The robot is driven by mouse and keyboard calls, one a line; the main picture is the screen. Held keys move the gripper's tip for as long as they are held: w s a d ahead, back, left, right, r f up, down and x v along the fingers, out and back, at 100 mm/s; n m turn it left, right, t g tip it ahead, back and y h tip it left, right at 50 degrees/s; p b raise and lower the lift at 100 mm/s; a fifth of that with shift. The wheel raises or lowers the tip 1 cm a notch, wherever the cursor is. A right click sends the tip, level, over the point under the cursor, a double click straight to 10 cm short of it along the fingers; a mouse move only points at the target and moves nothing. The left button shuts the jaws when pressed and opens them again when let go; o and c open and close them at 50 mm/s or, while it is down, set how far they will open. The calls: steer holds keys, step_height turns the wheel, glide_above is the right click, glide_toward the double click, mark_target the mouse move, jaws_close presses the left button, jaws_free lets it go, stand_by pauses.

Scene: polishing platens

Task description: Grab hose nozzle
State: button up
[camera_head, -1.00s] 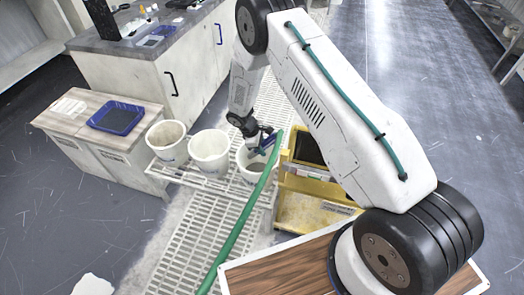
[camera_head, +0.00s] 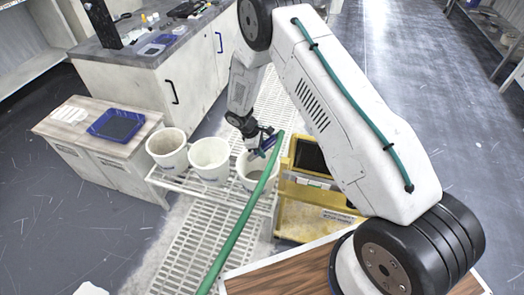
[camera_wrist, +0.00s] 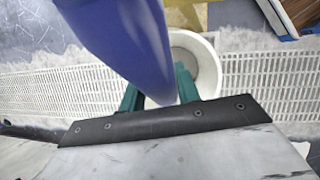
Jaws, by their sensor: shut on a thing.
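The blue hose nozzle (camera_wrist: 130,40) fills the upper middle of the wrist view, large and close. It lies between the green fingers of my gripper (camera_wrist: 158,88), which is shut on it. In the head view my gripper (camera_head: 264,142) is small, just above the right-hand white bucket (camera_head: 251,172). A bit of blue shows there at the fingers. The green hose (camera_head: 236,228) runs from beside the gripper down to the lower left. The nozzle's far end is cut off by the wrist view's top edge.
Two more white buckets (camera_head: 209,160) stand in a row to the left on a white rack (camera_head: 232,196). A yellow cart (camera_head: 312,213) stands close to the gripper's right. A wooden-topped cabinet with a blue tray (camera_head: 117,124) is at left.

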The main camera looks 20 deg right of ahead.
mark_target(263, 143)
steer(key=shift+r, duration=0.1)
steer(key=shift+r, duration=1.95)
steer(key=shift+r, duration=0.1)
steer(key=shift+r, duration=0.15)
